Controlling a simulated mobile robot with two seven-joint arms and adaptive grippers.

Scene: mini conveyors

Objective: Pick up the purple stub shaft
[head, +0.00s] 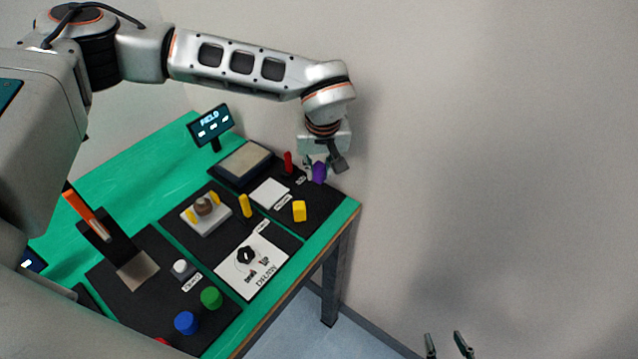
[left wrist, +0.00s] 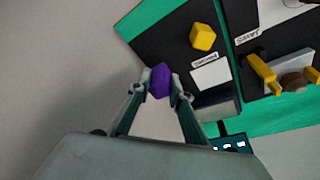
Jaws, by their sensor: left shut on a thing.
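The purple stub shaft (head: 319,173) is a small faceted purple piece. It is between the fingers of my left gripper (head: 322,168), over the far right part of the green table. In the left wrist view the purple stub shaft (left wrist: 160,81) sits between both fingertips of the left gripper (left wrist: 162,88), which is shut on it. I cannot tell from the pictures how high it is above the black mat. My right gripper (head: 449,345) shows at the bottom edge of the head view, apart from the table, with its fingertips spread and nothing between them.
A yellow block (head: 299,211) and a red piece (head: 288,161) stand on the mat near the left gripper. A white label plate (head: 269,193), a grey tray (head: 243,163) and a display (head: 211,127) are close by. The wall is close on the right.

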